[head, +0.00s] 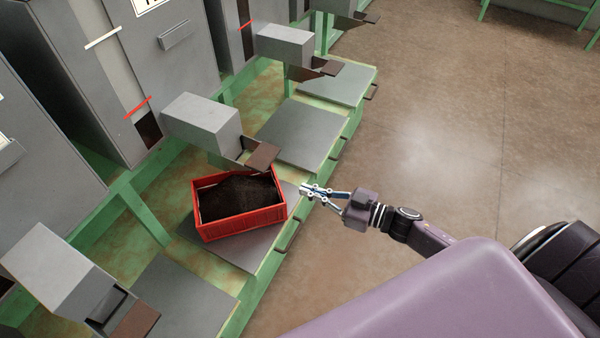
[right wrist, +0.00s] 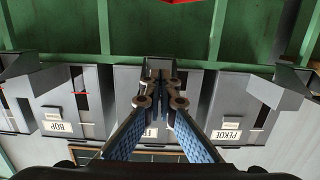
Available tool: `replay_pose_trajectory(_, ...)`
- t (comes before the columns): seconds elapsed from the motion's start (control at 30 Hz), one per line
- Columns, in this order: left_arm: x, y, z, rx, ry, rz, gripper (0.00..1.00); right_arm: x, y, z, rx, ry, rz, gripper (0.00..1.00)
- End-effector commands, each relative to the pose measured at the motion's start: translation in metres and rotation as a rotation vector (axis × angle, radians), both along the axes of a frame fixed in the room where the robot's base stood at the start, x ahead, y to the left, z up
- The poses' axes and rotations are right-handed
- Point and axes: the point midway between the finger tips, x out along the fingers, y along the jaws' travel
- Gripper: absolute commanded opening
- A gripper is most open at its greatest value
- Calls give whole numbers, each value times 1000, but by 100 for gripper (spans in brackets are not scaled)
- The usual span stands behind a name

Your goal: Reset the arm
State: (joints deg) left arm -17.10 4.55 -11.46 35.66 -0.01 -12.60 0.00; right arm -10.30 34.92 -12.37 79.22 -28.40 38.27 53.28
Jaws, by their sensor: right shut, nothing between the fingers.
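My right gripper (head: 306,190) is shut and empty in the head view. It is in the air just right of a red crate (head: 245,225) filled with dark material, with a small gap in the picture. In the right wrist view the fingers of the gripper (right wrist: 160,78) meet at their tips with nothing between them. A bit of red, likely the crate (right wrist: 185,1), shows at the top edge of that view. My left gripper is not in view.
The crate sits on a grey plate (head: 239,254) below a grey spout box (head: 203,122). Other spout boxes and plates line the green frame (head: 342,147). Grey cabinets labelled BOP (right wrist: 58,115) and PEKOE (right wrist: 232,122) show upside down. Brown floor (head: 450,130) is clear on the right.

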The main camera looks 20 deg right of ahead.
Motion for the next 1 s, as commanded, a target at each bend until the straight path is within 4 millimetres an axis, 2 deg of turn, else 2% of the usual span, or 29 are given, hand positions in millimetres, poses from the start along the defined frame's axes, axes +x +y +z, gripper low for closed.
replay_pose_trajectory(0.2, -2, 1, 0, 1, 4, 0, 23, 0, 0, -1, -1, 2, -3, 0)
replay_pose_trajectory(0.3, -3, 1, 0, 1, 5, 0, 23, 0, -7, -16, -10, 22, -44, 0)
replay_pose_trajectory(0.37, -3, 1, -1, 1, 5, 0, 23, -1, -15, -38, -28, 53, -98, 0)
replay_pose_trajectory(0.47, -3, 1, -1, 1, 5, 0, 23, -11, -37, -95, -80, 143, -224, 0)
replay_pose_trajectory(0.53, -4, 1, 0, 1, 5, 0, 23, -28, -51, -143, -131, 229, -314, 0)
replay_pose_trajectory(0.6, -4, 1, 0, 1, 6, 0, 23, -53, -61, -190, -189, 326, -390, 0)
replay_pose_trajectory(0.67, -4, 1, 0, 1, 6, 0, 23, -79, -66, -228, -238, 414, -438, 0)
replay_pose_trajectory(0.7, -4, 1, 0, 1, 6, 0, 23, -99, -68, -252, -270, 473, -463, 0)
replay_pose_trajectory(0.77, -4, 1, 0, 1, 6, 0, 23, -130, -68, -286, -316, 564, -492, 0)
replay_pose_trajectory(0.8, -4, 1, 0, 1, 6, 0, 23, -153, -67, -307, -349, 626, -503, 0)
replay_pose_trajectory(0.87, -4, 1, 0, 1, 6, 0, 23, -189, -61, -335, -393, 720, -513, 0)
replay_pose_trajectory(0.9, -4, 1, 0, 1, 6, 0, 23, -215, -57, -352, -422, 784, -514, 0)
replay_pose_trajectory(1.0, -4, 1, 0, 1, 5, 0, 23, -279, -41, -387, -485, 937, -500, 0)
